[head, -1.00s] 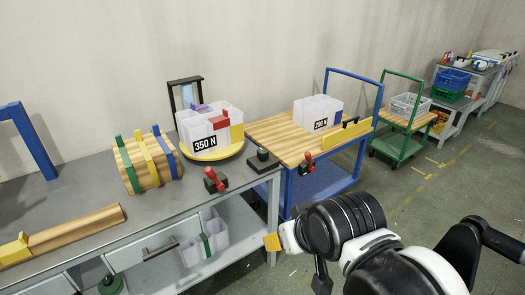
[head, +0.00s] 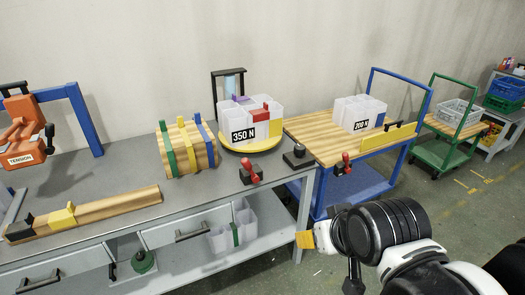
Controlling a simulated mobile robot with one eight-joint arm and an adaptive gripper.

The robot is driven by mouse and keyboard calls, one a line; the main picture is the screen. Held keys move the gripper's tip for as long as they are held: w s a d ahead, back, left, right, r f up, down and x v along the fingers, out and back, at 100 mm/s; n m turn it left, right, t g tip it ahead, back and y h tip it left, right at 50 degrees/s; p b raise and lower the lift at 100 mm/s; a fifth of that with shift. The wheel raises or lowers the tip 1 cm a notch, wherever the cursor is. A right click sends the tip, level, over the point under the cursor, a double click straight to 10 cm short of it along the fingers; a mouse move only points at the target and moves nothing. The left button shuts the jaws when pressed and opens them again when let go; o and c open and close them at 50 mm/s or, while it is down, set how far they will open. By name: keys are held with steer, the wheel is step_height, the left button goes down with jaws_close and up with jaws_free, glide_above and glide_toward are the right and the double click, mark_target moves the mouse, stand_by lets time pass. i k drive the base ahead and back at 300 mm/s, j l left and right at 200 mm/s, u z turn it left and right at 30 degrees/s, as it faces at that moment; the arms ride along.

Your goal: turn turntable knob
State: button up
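The turntable (head: 238,147) is a yellow disc near the right end of the grey bench. It bears a white divided bin (head: 233,122) marked 350 N. A black knob (head: 298,151) on a dark base stands just right of the turntable, and a red-handled clamp (head: 250,173) stands in front of it. I cannot tell for sure which part is the turntable's knob. My arm reaches in from the lower right, in front of the bench's right end and well apart from the turntable. My gripper's fingers cannot be made out clearly.
A strapped wooden bundle (head: 188,148) lies left of the turntable. A wooden beam (head: 110,208) and an orange tension tool (head: 24,140) are farther left. A blue cart (head: 372,184) with a 200 N bin (head: 357,112) stands right of the bench.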

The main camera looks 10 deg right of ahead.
mark_target(300, 149)
steer(key=i+j+z, duration=0.1)
steer(key=i+j, duration=0.15)
steer(key=i, duration=0.2)
steer(key=i+j, duration=0.3)
steer(key=i, duration=0.2)
steer(key=z, duration=0.05)
